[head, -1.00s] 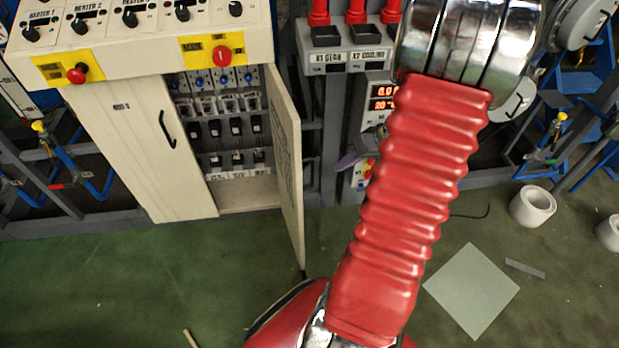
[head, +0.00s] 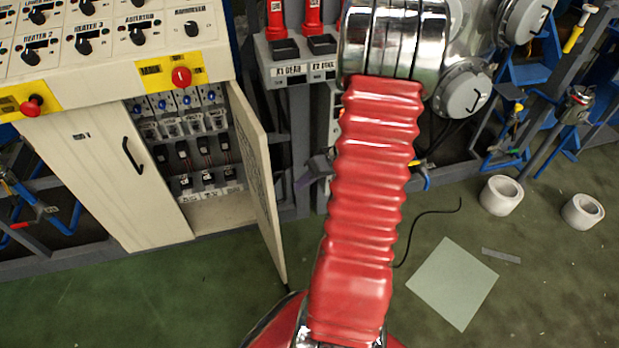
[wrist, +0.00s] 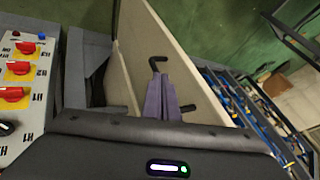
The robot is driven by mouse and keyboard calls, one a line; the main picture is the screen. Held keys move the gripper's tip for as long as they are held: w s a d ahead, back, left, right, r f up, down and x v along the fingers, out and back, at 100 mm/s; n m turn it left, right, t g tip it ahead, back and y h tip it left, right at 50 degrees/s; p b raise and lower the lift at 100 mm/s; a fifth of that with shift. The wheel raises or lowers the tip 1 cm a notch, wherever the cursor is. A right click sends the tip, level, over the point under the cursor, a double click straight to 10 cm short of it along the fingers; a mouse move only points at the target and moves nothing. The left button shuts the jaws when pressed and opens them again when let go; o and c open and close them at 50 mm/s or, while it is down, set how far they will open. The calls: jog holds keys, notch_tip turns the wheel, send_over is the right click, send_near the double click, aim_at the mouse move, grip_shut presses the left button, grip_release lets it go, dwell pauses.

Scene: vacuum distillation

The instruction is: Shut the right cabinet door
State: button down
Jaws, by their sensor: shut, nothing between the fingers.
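The right cabinet door (head: 262,185) stands open in the head view, swung out from the cabinet (head: 80,150) and seen at a steep slant. The left door (head: 105,185), with a black handle, is shut. In the wrist view the right door (wrist: 185,75) is a beige panel with a black handle (wrist: 157,63). My gripper (wrist: 161,80) is shut and empty, its purple fingers overlapping the middle of that handle. I cannot tell whether they touch it. In the head view a bit of my gripper (head: 320,165) shows right of the door, and my red arm hides the rest.
Several switches and breakers (head: 190,125) show inside the open cabinet. A sloped control panel (head: 110,60) with knobs and red buttons tops it. Two white rolls (head: 501,196) and a pale square sheet (head: 453,284) lie on the right. The green floor (head: 150,300) before the cabinet is mostly clear.

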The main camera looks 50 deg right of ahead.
aim_at(268, 195)
jog(key=w+a+f, duration=0.3)
jog(key=a, duration=0.1)
jog(key=shift+w+a, duration=0.35)
jog(key=shift+w, duration=0.05)
jog(key=shift+a, duration=0.1)
